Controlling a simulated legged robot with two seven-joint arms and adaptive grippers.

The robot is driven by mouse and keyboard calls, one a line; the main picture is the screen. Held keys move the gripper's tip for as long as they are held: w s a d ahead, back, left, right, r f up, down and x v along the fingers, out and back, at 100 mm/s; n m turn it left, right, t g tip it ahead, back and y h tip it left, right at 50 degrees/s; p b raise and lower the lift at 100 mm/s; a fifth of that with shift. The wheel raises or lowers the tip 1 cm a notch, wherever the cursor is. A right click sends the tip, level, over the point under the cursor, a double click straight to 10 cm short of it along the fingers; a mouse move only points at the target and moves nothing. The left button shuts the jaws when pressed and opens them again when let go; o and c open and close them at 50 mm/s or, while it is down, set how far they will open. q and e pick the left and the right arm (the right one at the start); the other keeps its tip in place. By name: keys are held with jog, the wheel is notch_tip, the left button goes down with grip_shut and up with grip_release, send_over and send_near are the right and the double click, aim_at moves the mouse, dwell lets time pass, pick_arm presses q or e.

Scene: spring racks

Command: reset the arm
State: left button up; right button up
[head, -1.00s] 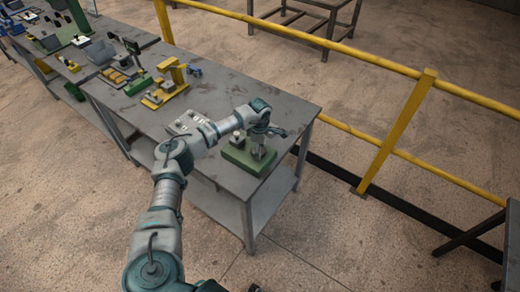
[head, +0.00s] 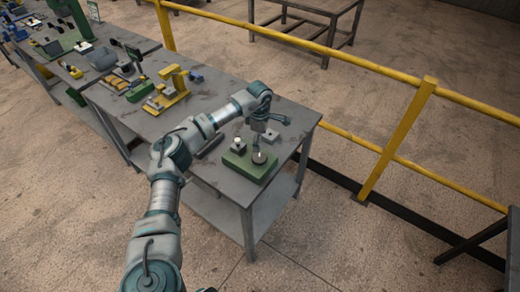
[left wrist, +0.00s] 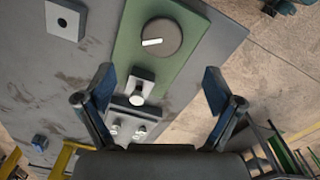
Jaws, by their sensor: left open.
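My left arm reaches in from the bottom of the head view, and its gripper (head: 270,122) is above the near right end of the grey table (head: 222,178). In the left wrist view the two fingers of the gripper (left wrist: 160,84) are spread, with nothing held between them. A green base (head: 240,166) is below the gripper, and it also shows in the left wrist view (left wrist: 128,52). On it are a dark round disc (left wrist: 160,38) with a white bar and a small block with a pale knob (left wrist: 138,88). My right gripper is not in view.
A yellow fixture (head: 170,92) and several parts stand farther left along the tables. A grey block with a hole (left wrist: 66,19) lies beside the green base. A yellow railing (head: 400,135) runs behind the table. Open floor (head: 350,245) is at the right.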

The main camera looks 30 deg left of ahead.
pick_arm(q)
notch_tip(320, 180, up, 3)
jog(key=shift+f, duration=0.2)
dwell(0.4)
